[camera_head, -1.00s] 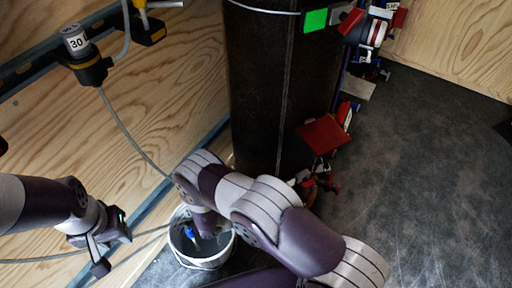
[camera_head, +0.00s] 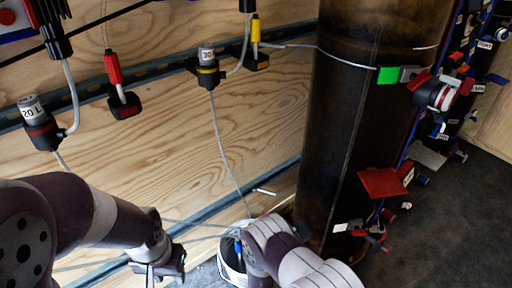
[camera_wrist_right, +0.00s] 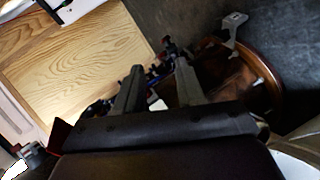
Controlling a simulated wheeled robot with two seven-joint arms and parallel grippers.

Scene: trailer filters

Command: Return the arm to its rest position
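My left arm comes in from the left in the head view. Its gripper (camera_head: 168,266) is near the bottom edge, left of a white bucket, with no object visible in it; its finger gap is unclear. My right arm (camera_head: 290,256) lies across the bottom centre, in front of the bucket and partly hiding it. The right gripper is hidden in the head view. In the right wrist view its two grey fingers (camera_wrist_right: 158,84) stand apart, with nothing visible held between them.
The white bucket (camera_head: 229,268) with a blue item inside stands beside the large dark cylinder (camera_head: 345,130). Filters with hoses, including a yellow-banded one (camera_head: 208,76), hang on the wooden wall. A red plate (camera_head: 383,183) juts from the cylinder's right side. Dark floor lies at right.

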